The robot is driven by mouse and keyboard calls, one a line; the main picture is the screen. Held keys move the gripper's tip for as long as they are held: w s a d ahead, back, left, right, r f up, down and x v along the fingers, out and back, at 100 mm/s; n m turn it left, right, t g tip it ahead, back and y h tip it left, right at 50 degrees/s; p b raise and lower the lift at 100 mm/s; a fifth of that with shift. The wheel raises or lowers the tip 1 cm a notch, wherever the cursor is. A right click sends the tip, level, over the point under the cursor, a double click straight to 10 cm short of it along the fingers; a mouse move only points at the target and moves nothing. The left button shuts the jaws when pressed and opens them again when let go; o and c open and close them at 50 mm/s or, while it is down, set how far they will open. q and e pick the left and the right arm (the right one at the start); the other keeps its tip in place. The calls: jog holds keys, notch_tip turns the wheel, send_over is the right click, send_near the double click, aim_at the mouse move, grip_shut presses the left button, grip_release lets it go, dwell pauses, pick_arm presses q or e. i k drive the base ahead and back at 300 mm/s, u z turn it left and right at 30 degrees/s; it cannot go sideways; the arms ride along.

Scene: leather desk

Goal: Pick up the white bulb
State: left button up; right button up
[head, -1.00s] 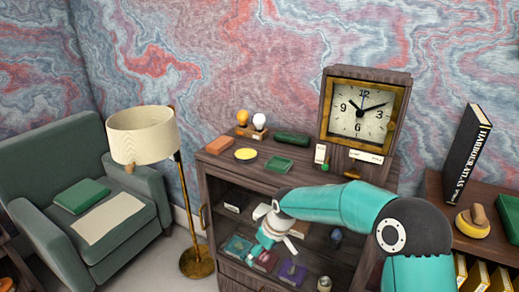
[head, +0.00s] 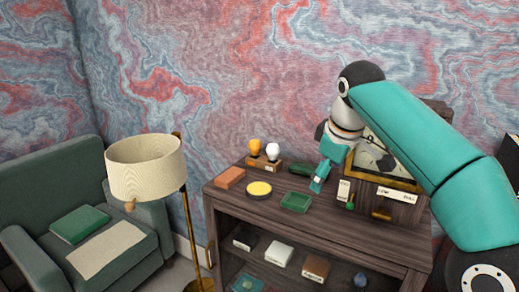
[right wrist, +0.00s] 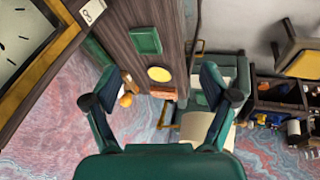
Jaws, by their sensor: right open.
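The white bulb (head: 272,150) stands upright in a small wooden holder (head: 264,164) on the cabinet top, beside a yellow-orange bulb (head: 254,147). My right gripper (head: 317,184) is above the cabinet top, to the right of the white bulb and apart from it, pointing down. In the right wrist view its fingers (right wrist: 158,80) are spread with nothing held between them. The orange bulb (right wrist: 126,100) shows there near the left finger; the white bulb is mostly hidden or unclear. My left gripper is not in view.
A green tray (head: 296,202), a yellow disc (head: 258,188) and an orange-brown block (head: 230,177) lie on the cabinet top. A dark green object (head: 300,169) lies right of the bulbs. The clock (head: 376,157) is partly behind my right arm. A lamp (head: 147,166) stands left.

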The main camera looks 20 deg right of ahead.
aim_at(272, 149)
jog(key=z, duration=0.05)
jog(key=i, duration=1.15)
